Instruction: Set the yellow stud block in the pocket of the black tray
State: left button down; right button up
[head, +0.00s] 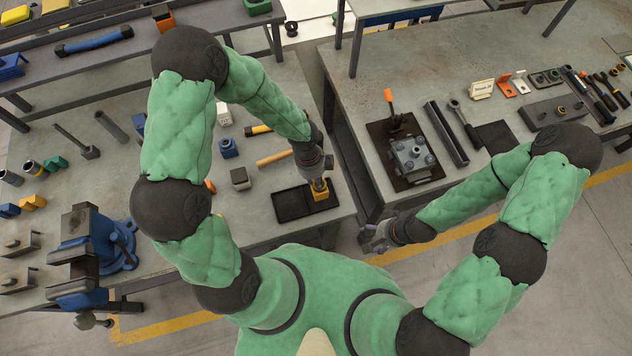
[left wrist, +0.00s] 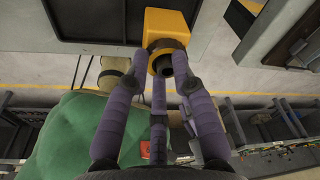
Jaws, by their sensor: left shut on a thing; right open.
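The yellow stud block (head: 320,194) is at the right end of the black tray (head: 292,206) on the left bench. My left gripper (head: 318,182) is above it, pointing down, shut on its dark stud. In the left wrist view the block (left wrist: 168,22) and stud (left wrist: 166,62) sit between the fingertips (left wrist: 161,58), and the block overlaps the edge of the tray (left wrist: 95,18). The pocket is hidden under the block and gripper; I cannot tell whether the block is seated. My right gripper (head: 376,238) is open and empty, off the benches.
A wooden-handled hammer (head: 275,158), a grey block (head: 240,178) and a blue part (head: 228,148) lie behind the tray. A blue vise (head: 95,240) stands at the left bench's front. A gap separates the benches; the right one holds a grey fixture (head: 413,157).

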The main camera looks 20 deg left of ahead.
pick_arm(q)
jog(key=shift+w+f, duration=0.2)
jog(key=shift+f, duration=1.4)
jog(key=shift+f+b, duration=0.15)
jog(key=shift+b, duration=0.2)
jog(key=c, duration=1)
grip_release()
jog(key=shift+s, duration=0.1)
jog(key=shift+c, duration=0.2)
